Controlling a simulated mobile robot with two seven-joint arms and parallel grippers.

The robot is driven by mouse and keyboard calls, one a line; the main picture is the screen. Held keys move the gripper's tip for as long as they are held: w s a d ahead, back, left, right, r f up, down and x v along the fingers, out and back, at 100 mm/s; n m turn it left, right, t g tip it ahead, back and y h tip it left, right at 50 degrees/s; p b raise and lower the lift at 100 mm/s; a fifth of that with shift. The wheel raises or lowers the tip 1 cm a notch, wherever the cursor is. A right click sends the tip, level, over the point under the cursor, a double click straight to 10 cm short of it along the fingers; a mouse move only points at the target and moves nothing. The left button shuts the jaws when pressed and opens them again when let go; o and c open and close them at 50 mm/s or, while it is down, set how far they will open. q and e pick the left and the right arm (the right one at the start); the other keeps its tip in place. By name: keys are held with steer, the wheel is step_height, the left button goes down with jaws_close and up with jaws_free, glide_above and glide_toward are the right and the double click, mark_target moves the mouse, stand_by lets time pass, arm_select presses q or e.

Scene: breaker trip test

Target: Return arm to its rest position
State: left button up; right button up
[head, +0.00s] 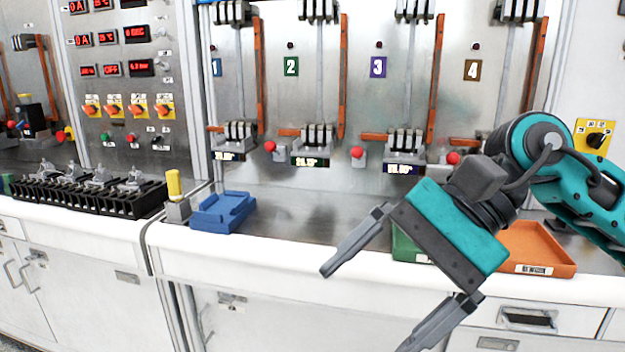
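My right arm comes in from the right in the head view, teal and black. Its gripper (388,299) is open, with its two grey fingers wide apart and nothing between them. It hangs in front of the bench's front edge and hides part of the bench and the cabinet below. My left gripper is not in view.
A blue holder (223,212) and a yellow-topped device (175,186) stand on the bench. An orange tray (540,247) is at the right, with a green tray (405,246) partly hidden behind my gripper. A black terminal block (88,195) is at the left. Numbered test stations line the back.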

steer(key=w+a+r+m+y, duration=0.1)
steer(key=a+m+y, duration=0.2)
steer(key=m+y, duration=0.35)
steer(key=a+r+m+y, duration=0.2)
steer(key=a+m+y, duration=0.1)
steer(key=m+y, duration=0.35)
steer(key=w+d+f+n+t+h, duration=0.35)
steer(key=f+n+t, duration=0.3)
steer(key=n, duration=0.55)
steer(key=w+d+f+n+t+h+p, duration=0.1)
steer(key=w+d+f+n+t+h, duration=0.2)
steer(key=f+n+t+h, duration=0.65)
steer(key=w+d+f+n+t+y, duration=0.1)
steer(key=w+d+f+n+t, duration=0.3)
steer(key=n, duration=1)
steer(key=s+d+f+m+g+h, duration=0.3)
steer(key=s+f+m, duration=0.4)
steer(key=f, duration=0.4)
steer(key=s+d+f+m+g+h, duration=0.3)
steer(key=s+f+m+h, duration=0.2)
steer(key=f, duration=0.6)
steer(key=s+m+p, duration=0.1)
steer(key=s+m, duration=0.1)
steer(key=s, duration=0.1)
steer(key=shift+s+d+g, duration=0.3)
steer(key=shift+s+d, duration=0.05)
steer(key=shift+d, duration=0.05)
